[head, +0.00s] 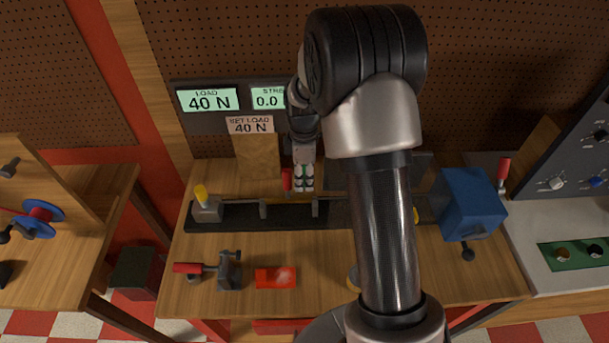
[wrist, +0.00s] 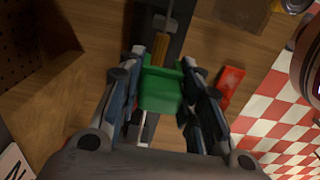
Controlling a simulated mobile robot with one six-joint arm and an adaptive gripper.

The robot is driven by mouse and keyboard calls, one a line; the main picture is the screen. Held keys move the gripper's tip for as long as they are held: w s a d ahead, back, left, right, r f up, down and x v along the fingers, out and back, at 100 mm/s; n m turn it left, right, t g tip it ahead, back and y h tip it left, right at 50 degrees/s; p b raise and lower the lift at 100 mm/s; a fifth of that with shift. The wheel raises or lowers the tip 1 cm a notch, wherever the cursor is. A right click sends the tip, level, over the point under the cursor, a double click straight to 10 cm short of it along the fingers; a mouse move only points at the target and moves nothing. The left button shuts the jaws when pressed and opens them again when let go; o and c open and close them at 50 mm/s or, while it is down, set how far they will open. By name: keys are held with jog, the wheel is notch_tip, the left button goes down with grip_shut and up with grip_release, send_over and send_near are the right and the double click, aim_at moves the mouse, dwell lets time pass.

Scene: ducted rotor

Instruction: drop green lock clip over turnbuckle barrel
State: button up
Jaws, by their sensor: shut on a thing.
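My gripper (wrist: 160,92) is shut on the green lock clip (wrist: 160,88), with a finger on each side of it. In the wrist view the brass turnbuckle barrel (wrist: 162,48) shows just beyond the clip, in line with it. The clip hides part of the barrel's line, and I cannot tell whether they touch. In the head view my gripper (head: 303,180) hangs over the dark rail (head: 235,217) on the bench; the clip is hardly visible there.
A red block (head: 275,278) and a red-handled clamp (head: 228,270) lie in front of the rail. A blue box (head: 467,203) stands at its right end. Displays behind read LOAD 40 N (head: 209,100) and SET LOAD 40 N (head: 250,125). My arm hides the rail's right part.

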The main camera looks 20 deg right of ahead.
aim_at(304, 168)
jog(key=shift+f+b, duration=2.8)
jog(key=shift+f, duration=1.55)
jog(key=shift+f, duration=0.15)
jog(key=o, duration=1.2)
notch_tip(304, 168, up, 12)
jog(key=shift+r, duration=0.1)
